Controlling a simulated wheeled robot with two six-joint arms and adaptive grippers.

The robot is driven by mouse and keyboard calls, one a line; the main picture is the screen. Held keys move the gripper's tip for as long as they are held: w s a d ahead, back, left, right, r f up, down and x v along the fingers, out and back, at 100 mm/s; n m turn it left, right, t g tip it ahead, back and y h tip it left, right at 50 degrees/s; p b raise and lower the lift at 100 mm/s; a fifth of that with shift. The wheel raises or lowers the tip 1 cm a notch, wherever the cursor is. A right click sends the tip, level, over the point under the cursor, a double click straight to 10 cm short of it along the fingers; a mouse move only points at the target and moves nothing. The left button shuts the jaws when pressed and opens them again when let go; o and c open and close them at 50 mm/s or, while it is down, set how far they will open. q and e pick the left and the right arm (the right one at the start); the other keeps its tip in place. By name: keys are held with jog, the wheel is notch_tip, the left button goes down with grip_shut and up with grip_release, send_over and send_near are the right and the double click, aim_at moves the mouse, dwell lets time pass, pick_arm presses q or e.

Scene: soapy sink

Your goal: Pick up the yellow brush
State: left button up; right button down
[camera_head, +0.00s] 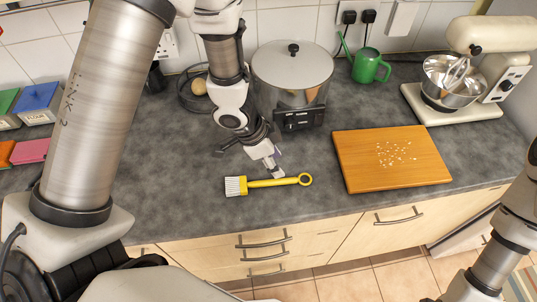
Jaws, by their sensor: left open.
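The yellow brush (268,183) lies flat on the grey countertop near its front edge. Its white bristles (235,186) point left and its ring-shaped handle end is at the right. My left gripper (275,173) is open just above and behind the brush's handle, with the fingers pointing down toward it. I cannot tell whether a fingertip touches the handle. My right gripper is not visible; only part of my right arm shows at the lower right.
A wooden cutting board (372,168) with white crumbs lies right of the brush. A large steel pot (292,84) stands behind my left gripper, with a green watering can (368,66) and a stand mixer (457,80) further right. The counter left of the brush is clear.

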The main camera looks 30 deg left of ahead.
aim_at(283, 180)
pick_arm(q)
jog(key=shift+w+f, duration=0.35)
jog(key=shift+w, duration=0.15)
jog(key=f, duration=0.1)
jog(key=s+d+f, duration=0.1)
jog(key=s+f, duration=0.1)
jog(key=shift+s+d+f+b, duration=0.1)
jog(key=shift+d+f+b, duration=0.2)
jog(key=shift+f+b, duration=0.1)
jog(key=shift+w+d+f, duration=0.2)
jog(key=shift+w+f, duration=0.25)
jog(key=shift+f, duration=0.15)
jog(key=shift+w+d+f, duration=0.15)
jog(key=shift+w+f, duration=0.25)
jog(key=shift+f, duration=0.15)
jog(key=shift+w+a+f, duration=0.1)
jog(key=shift+w, duration=0.05)
jog(key=shift+s+r, duration=0.2)
jog(key=shift+s, duration=0.25)
jog(key=shift+w+f, duration=0.15)
jog(key=shift+f, duration=0.05)
jog(key=c, duration=0.5)
grip_shut()
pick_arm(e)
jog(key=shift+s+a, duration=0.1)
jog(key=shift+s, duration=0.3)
